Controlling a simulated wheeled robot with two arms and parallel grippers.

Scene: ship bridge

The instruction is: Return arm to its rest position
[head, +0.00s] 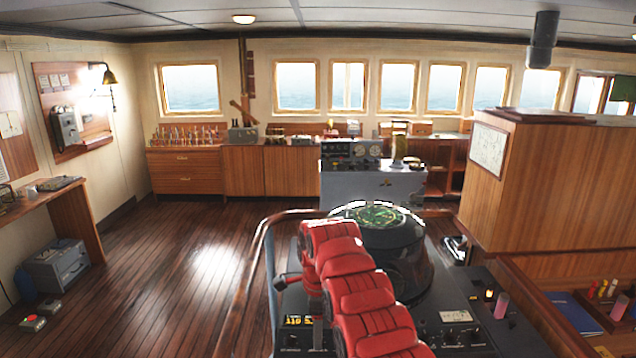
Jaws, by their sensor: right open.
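My right arm, with red padded segments, rises from the bottom centre and leans up and to the left. It passes in front of the radar console. My left arm and left gripper are not in view.
A round radar console (415,262) with a green screen stands close behind my arm. A curved handrail (262,240) runs to its left. A wooden cabinet (550,185) stands at the right.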

